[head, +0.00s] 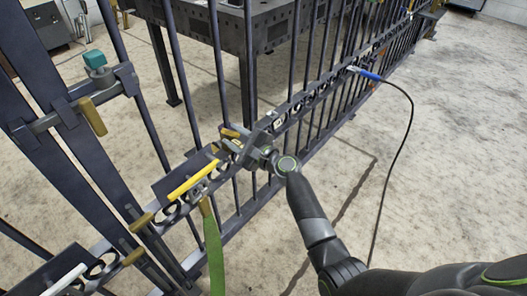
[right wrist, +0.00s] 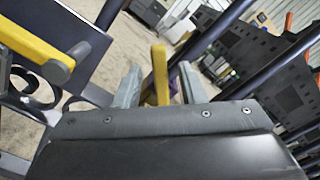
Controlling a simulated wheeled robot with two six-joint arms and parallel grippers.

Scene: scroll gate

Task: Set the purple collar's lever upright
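The purple collar (right wrist: 175,88) shows only as a small purple patch in the right wrist view, behind a yellow lever (right wrist: 160,75). The rest of the collar is hidden by the lever and my gripper. My right gripper (right wrist: 160,88) is open, with one grey finger on each side of the lever and a visible gap to each. In the head view my right gripper (head: 245,146) is at the gate's middle rail, by small yellow parts. I cannot make out the purple collar there, or tell how far the lever is tilted. My left gripper is not in view.
A dark plate with a long yellow bar (head: 193,180) sits on the rail just left of my right gripper. A green strap (head: 213,245) hangs below it. Dark gate bars stand close around. A black cable (head: 397,150) hangs at right; the floor there is clear.

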